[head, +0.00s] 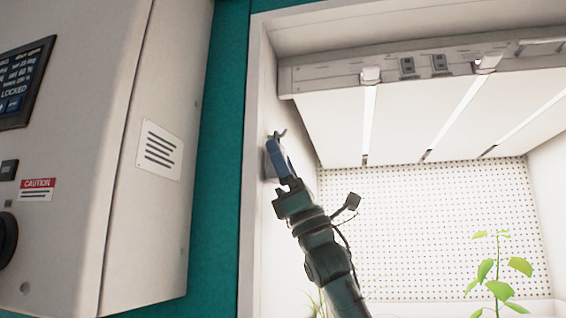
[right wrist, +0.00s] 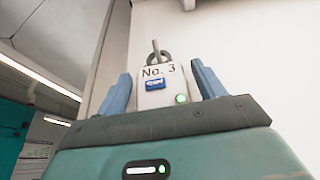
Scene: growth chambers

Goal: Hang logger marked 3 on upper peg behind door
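The logger marked 3 (right wrist: 168,78) is white, with a small blue display, a green light and a metal ring (right wrist: 159,58) at its top. In the head view my right gripper (head: 280,158) is at the inner left wall of the chamber, just below a metal peg (head: 277,133). The ring overlaps the peg (right wrist: 155,45) in the right wrist view; I cannot tell whether the peg passes through it. The logger's lower end is hidden behind the gripper. My left gripper is not in view.
A control cabinet (head: 158,90) with a caution label stands left of the opening. A light panel (head: 400,110) hangs overhead in the chamber. A perforated back wall (head: 430,220) and a green plant (head: 497,270) are to the right. The chamber's middle is free.

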